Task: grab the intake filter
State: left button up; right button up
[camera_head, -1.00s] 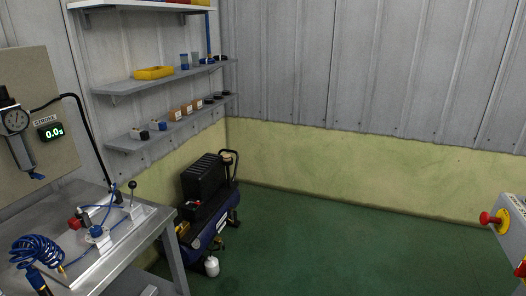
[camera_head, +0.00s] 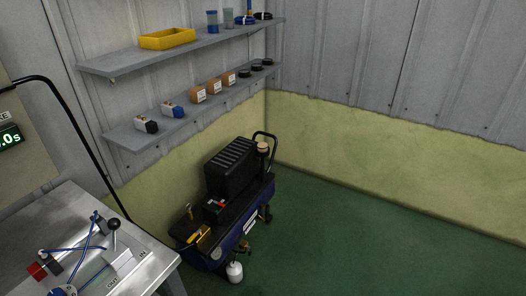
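No label marks out the intake filter, so I cannot tell for sure which thing it is. A small round tan-topped part (camera_head: 263,146) sits at the back end of the compressor (camera_head: 230,205), by its handle. Several small black round pieces (camera_head: 257,69) lie at the right end of the lower shelf. Brown boxes with white labels (camera_head: 214,87) stand to their left. Neither of my grippers is in view.
A metal bench (camera_head: 60,225) with blue tubing and a black-knobbed lever fills the lower left. The lower shelf (camera_head: 150,132) also bears two small blocks. A yellow bin (camera_head: 167,38) is on the upper shelf. The green floor (camera_head: 370,240) is clear on the right.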

aim_at(262, 147)
jog(key=u, duration=0.9)
jog(key=i+l+u, duration=0.2)
jog(key=l+u, duration=0.15)
jog(key=i+l+u, duration=0.15)
jog(key=l+u, duration=0.15)
jog(key=l, duration=0.2)
jog(key=i+l+u, duration=0.15)
jog(key=l+u, duration=0.2)
jog(key=l, duration=0.15)
jog(key=l+u, duration=0.35)
jog(key=l, duration=0.15)
jog(key=l+u, duration=0.15)
jog(key=l, duration=1.65)
jog(key=k+l+u, duration=0.15)
jog(key=l, duration=1.7)
jog(key=i, duration=0.05)
